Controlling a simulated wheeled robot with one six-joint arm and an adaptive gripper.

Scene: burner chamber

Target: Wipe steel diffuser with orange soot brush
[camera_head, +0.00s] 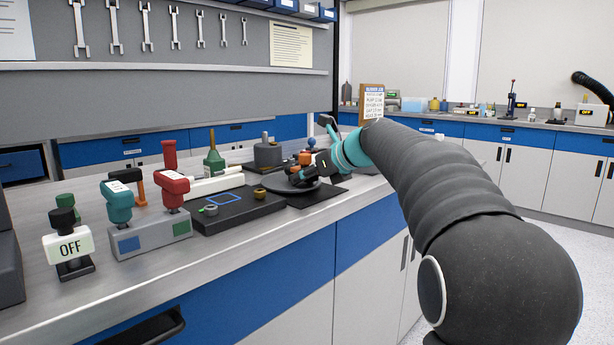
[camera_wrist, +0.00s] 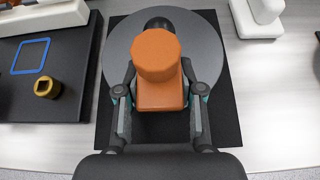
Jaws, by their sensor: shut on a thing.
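My gripper (camera_wrist: 160,105) is shut on the orange soot brush (camera_wrist: 157,58), with one finger on each side of its orange block. The brush is over the steel diffuser (camera_wrist: 211,50), a grey round disc on a dark square mat. I cannot tell whether the brush touches the disc, since its underside is hidden. In the head view my gripper (camera_head: 318,170) is low over the diffuser (camera_head: 282,188) on the bench, and the orange brush (camera_head: 305,158) shows partly behind it.
Left of the disc is a black tray (camera_wrist: 75,65) with a blue square outline and a brass ring (camera_wrist: 47,87). White fittings are near the disc.

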